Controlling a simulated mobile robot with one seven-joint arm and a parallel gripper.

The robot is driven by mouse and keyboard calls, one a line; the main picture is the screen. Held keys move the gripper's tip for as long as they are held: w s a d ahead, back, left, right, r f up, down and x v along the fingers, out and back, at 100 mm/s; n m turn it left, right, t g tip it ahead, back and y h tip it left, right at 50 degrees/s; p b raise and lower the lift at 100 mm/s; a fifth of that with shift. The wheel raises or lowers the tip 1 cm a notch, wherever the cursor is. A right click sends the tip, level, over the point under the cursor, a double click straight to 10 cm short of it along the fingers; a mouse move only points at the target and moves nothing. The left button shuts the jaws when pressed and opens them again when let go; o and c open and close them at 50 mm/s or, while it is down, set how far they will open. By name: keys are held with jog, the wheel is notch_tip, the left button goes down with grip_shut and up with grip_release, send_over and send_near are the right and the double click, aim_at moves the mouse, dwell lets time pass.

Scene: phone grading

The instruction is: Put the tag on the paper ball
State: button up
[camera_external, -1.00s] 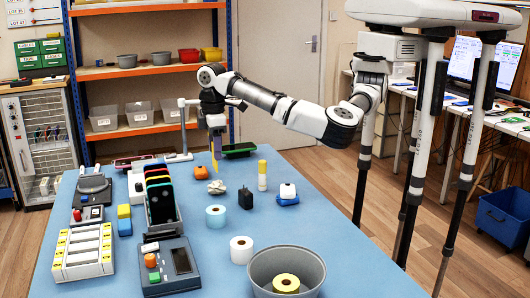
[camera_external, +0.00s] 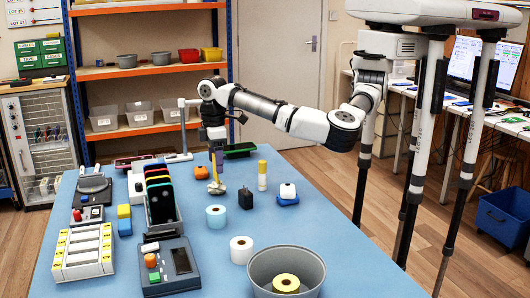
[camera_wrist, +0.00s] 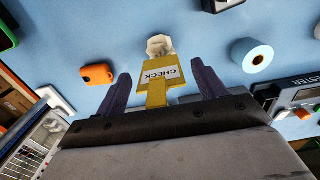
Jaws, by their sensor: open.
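The yellow tag (camera_wrist: 156,84), marked CHECK, stands between the fingers of my gripper (camera_wrist: 161,72) in the wrist view. Its wide end overlaps the crumpled white paper ball (camera_wrist: 160,46). In the external view the tag (camera_external: 215,174) is upright, directly at the paper ball (camera_external: 216,188) on the blue table. My gripper (camera_external: 217,160) is just above the ball. The two fingers are spread, with a gap on each side of the tag. Whether the tag rests its weight on the ball is hard to tell.
An orange object (camera_external: 201,173) lies left of the ball. A light-blue roll (camera_external: 215,216) stands in front. The phone rack (camera_external: 178,228) is at left.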

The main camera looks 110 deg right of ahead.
notch_tip(320, 180, up, 12)
jog(key=shift+r+b, duration=0.2)
jog(key=shift+b, duration=0.75)
